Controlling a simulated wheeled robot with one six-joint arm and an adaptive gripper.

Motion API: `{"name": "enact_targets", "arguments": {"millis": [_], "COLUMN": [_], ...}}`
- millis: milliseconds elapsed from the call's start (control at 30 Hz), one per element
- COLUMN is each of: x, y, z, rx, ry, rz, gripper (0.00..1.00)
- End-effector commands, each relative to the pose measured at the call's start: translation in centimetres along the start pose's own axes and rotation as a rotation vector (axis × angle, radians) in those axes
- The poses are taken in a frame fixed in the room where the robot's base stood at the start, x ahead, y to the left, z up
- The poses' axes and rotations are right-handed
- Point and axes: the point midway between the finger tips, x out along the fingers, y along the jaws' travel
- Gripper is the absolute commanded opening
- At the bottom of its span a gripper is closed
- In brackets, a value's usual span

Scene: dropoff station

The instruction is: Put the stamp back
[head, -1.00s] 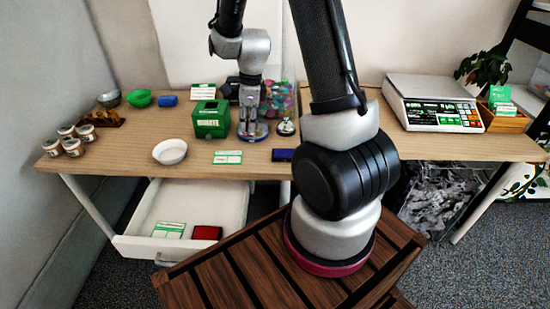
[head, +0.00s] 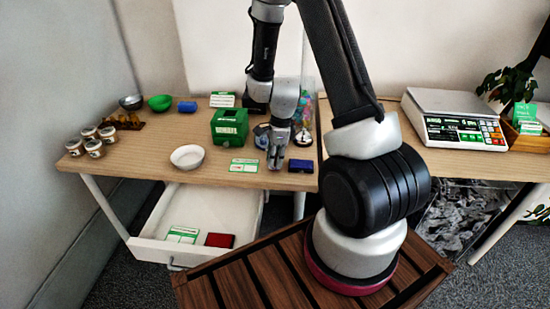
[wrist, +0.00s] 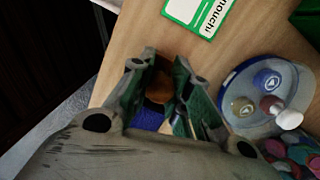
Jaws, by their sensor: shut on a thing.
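My gripper (head: 276,160) is low over the table near its front edge, just left of a dark blue pad (head: 300,166). In the wrist view my gripper (wrist: 165,92) is shut on a stamp whose round brown knob (wrist: 160,88) shows between the fingers. The stamp's lower end is hidden. Blue of the pad (wrist: 148,120) shows beyond the fingers. A round stamp holder (wrist: 270,95) with a blue rim stands right of the gripper in the wrist view, with several knobbed stamps on it. In the head view the holder (head: 261,133) is partly hidden behind my gripper.
A green box (head: 229,127) stands behind left, and a green-white card (head: 244,165) lies left of my gripper. A white bowl (head: 187,157) is further left. The open drawer (head: 215,205) holds a card and a red pad (head: 219,240).

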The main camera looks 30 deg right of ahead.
Motion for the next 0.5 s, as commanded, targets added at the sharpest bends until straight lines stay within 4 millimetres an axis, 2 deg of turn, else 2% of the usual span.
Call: {"name": "enact_targets", "arguments": {"millis": [233, 267, 367, 500], "x": [0.29, 0.28, 0.25, 0.24], "y": [0.02, 0.01, 0.01, 0.01], "z": [-0.05, -0.05, -0.04, -0.04], "rx": [0.0, -0.001, 0.0, 0.0], "ry": [0.0, 0.0, 0.0, 0.0], "rz": [0.001, 0.001, 0.0, 0.0], "gripper": [0.04, 0.23, 0.41, 0.41]}}
